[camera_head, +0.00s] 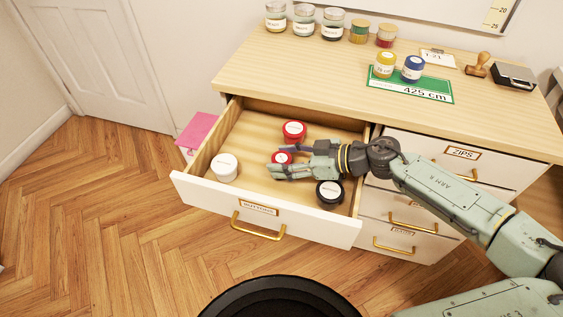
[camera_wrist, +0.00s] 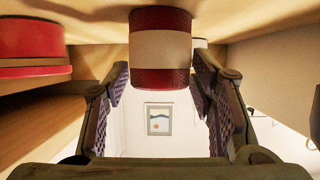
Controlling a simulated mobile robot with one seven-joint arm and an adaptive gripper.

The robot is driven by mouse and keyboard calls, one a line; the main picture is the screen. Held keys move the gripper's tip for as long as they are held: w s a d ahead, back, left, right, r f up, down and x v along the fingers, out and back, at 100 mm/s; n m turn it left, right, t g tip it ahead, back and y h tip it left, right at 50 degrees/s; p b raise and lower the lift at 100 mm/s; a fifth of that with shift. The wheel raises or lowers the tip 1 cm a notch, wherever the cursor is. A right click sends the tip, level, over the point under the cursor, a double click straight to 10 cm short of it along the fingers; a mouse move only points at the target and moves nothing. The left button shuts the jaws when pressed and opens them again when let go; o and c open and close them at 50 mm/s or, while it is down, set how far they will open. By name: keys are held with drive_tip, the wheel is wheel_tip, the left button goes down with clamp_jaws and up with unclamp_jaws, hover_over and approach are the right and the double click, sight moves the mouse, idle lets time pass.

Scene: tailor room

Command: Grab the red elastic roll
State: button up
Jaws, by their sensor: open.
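A small red roll (camera_head: 281,158) with a pale top sits in the open drawer (camera_head: 243,135), between the fingers of my gripper (camera_head: 277,161). In the wrist view, which looks upside down, the red roll (camera_wrist: 160,78) has a wide pale band and stands between and a little beyond the fingertips. My gripper (camera_wrist: 160,75) is open, with a gap on each side of the roll. A second, wider red round container (camera_head: 294,131) with a white label lies farther back in the drawer. A wide red object (camera_wrist: 33,38) also shows at the left of the wrist view.
A white round container (camera_head: 224,168) stands at the drawer's left and a black one (camera_head: 329,192) under my wrist at right. The drawer front (camera_head: 268,212) and side walls surround them. Jars, spools and a green mat (camera_head: 411,83) are on the tabletop.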

drive_tip(key=p+x, duration=0.1)
drive_tip(key=x, duration=0.3)
drive_tip(key=shift+a, duration=0.3)
drive_tip(key=shift+c, duration=0.2)
drive_tip(key=c, duration=1.1)
clamp_jaws()
